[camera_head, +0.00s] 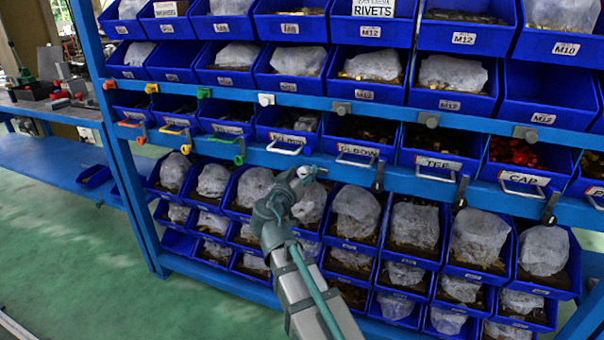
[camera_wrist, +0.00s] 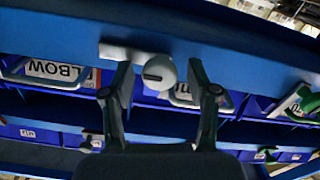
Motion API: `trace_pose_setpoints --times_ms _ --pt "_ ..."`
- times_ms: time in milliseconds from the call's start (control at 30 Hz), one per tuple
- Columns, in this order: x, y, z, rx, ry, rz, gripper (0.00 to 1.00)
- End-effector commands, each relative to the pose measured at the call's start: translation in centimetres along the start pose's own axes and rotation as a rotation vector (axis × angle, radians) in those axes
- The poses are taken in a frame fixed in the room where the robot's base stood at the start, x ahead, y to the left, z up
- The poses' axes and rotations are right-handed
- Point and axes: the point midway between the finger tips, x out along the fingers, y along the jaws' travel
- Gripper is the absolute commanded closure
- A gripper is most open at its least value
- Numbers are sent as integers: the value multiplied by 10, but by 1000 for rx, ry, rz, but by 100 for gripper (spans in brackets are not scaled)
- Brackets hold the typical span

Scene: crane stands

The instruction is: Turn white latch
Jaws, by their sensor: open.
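The white latch (camera_head: 312,171) sits on the lower blue beam of the rack, just beyond my gripper (camera_head: 296,184) in the head view. In the wrist view, its round white knob (camera_wrist: 159,73) has a dark slot across it, and a pale bar (camera_wrist: 130,53) lies beside it to the left. My gripper (camera_wrist: 163,80) is open, with one finger on each side of the knob. Gaps show between the knob and the fingers, wider on the right. My gripper partly hides the latch in the head view.
Orange (camera_head: 141,140) and green (camera_head: 239,159) latches hang on the same beam to the left, and dark latches (camera_head: 377,180) to the right. Blue bins (camera_head: 455,95) fill the rack above and below. Wire drawer handles (camera_head: 286,146) stick out near the latch. Green floor (camera_head: 80,260) is clear at left.

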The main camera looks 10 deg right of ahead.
Motion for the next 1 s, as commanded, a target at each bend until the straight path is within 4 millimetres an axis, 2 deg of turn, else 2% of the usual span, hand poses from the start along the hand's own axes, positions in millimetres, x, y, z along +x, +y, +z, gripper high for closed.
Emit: trace_pose_setpoints --times_ms 300,367,667,1000 --pt "3 0 0 0 0 0 41" --pt "3 0 0 0 0 0 49" --pt "3 0 0 0 0 0 99" --pt "2 0 0 -40 0 0 100"
